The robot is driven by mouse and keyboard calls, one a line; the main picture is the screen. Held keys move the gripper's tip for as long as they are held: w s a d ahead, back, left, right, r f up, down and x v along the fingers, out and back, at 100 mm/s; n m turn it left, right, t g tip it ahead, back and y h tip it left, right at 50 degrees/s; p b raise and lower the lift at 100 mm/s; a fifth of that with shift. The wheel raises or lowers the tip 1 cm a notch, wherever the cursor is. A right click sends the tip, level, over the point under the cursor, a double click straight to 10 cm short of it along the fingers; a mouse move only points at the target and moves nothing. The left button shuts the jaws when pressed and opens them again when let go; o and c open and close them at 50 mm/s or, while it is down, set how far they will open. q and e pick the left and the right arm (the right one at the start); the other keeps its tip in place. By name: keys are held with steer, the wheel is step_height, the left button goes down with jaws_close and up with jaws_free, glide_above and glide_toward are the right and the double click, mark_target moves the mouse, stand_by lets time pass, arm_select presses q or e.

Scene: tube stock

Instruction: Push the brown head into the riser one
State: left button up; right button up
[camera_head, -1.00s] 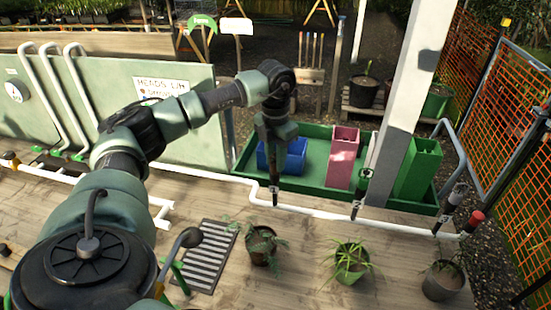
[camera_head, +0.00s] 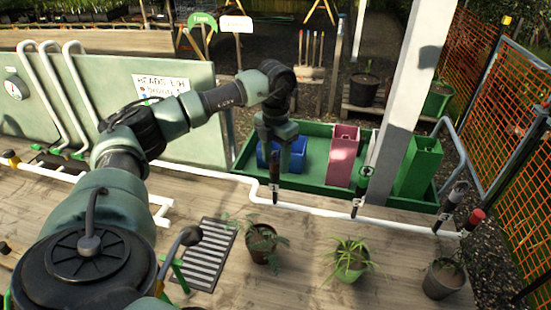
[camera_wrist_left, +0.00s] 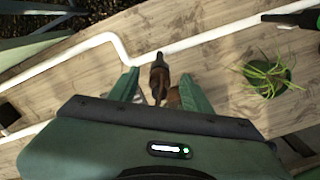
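The brown head (camera_head: 275,164) stands upright on top of riser one (camera_head: 274,194), the leftmost riser on the white pipe. How deep it sits cannot be told. My left gripper (camera_head: 273,148) is directly above it, pointing down. In the left wrist view the brown head (camera_wrist_left: 159,76) lies between the two green fingers of my left gripper (camera_wrist_left: 158,88), with a visible gap on each side, so the gripper looks open around or just above it. My right gripper is not in view.
A second riser with a green-marked head (camera_head: 365,173) and a dark-headed one (camera_head: 456,193) stand farther right along the white pipe (camera_head: 320,211). A green tray (camera_head: 320,133) holds bins behind. Potted plants and a grate (camera_head: 206,255) stand in front.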

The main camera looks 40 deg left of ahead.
arm_select(q)
step_height(320, 180, up, 7)
steer(key=shift+f+b, duration=0.1)
steer(key=shift+b, duration=1)
steer(key=shift+r, duration=0.5)
steer(key=shift+d, duration=0.1)
